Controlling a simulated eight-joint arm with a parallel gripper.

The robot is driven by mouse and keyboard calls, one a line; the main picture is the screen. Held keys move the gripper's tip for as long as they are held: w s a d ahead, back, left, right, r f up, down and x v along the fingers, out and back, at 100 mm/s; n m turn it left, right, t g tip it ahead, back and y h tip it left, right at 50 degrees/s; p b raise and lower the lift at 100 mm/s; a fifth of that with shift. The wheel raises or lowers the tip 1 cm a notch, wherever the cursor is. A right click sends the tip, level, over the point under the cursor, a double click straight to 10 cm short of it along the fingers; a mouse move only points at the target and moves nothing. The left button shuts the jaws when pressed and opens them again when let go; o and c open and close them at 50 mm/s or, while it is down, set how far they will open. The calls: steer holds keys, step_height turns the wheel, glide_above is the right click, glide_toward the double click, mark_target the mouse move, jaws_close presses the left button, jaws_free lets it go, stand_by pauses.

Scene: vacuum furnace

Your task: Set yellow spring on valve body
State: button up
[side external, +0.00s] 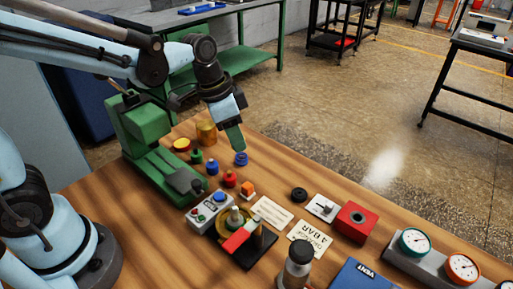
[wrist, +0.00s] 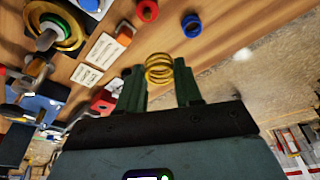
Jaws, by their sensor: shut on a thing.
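The yellow spring (wrist: 159,70) is a coil held between my gripper's two green fingers (wrist: 160,88) in the wrist view. In the side view my gripper (side external: 233,138) is over the far part of the wooden table, and the spring cannot be made out there. What looks like the valve body (side external: 234,216) is a round brass-coloured piece with an upright stem, nearer the camera than my gripper. It also shows at the upper left of the wrist view (wrist: 62,28), with a green ring around its stem. My gripper is well apart from it.
A blue spring (side external: 241,159) stands on the table close to my gripper. A red-handled part (side external: 241,235) is beside the valve body. A green press (side external: 150,140) stands at left.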

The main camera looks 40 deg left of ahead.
mark_target(232, 208)
steer(key=s+d+m, duration=0.1)
steer(key=s+d, duration=0.2)
steer(key=s+d+m, duration=0.2)
steer(key=s+d, duration=0.1)
steer(key=s, duration=0.1)
steer(key=s+d+r+m, duration=0.1)
steer(key=s+d, duration=0.2)
steer(key=s, duration=0.1)
steer(key=shift+d+r+g+h, duration=0.1)
steer(key=shift+d+g+h, duration=0.15)
steer(key=shift+g+h, duration=0.15)
steer(key=shift+s+d, duration=0.1)
steer(key=shift+s, duration=0.05)
steer(key=shift+f, duration=1.1)
steer(key=shift+f, duration=2.4)
steer(key=o, duration=1.5)
steer(key=shift+r, duration=0.15)
steer(key=shift+r, duration=3.65)
steer(key=shift+f, duration=0.15)
